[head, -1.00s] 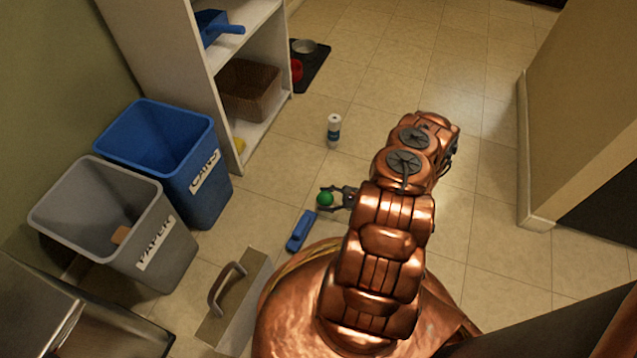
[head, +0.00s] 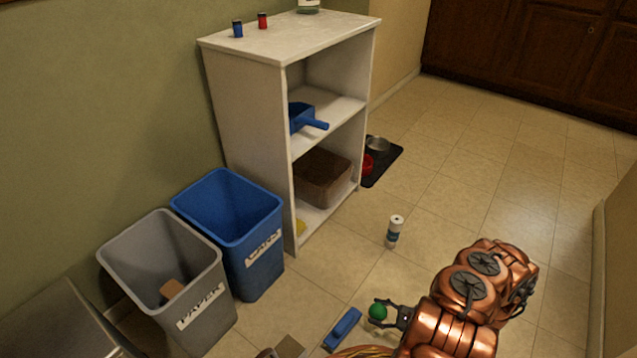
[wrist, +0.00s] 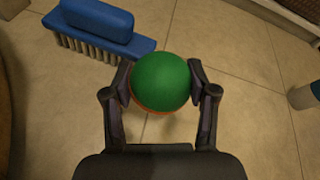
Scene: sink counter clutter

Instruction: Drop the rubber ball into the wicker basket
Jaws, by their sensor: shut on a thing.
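The rubber ball is green with an orange-brown underside. It shows in the head view (head: 377,312) and large in the wrist view (wrist: 160,80). My gripper (wrist: 163,84) is shut on it, one finger on each side, and holds it over the tiled floor; it also shows in the head view (head: 383,312). The wicker basket (head: 322,179) is brown and sits on a lower shelf of the white shelf unit, further back and left of my gripper. Its inside is mostly hidden. A woven edge (wrist: 297,17) shows at the top right of the wrist view.
A blue brush (head: 342,329) lies beside my gripper. A white-and-blue bottle (head: 394,231) stands on the floor between my arm and the shelf unit (head: 241,120). A blue bin (head: 240,231) and a grey bin (head: 195,292) stand left.

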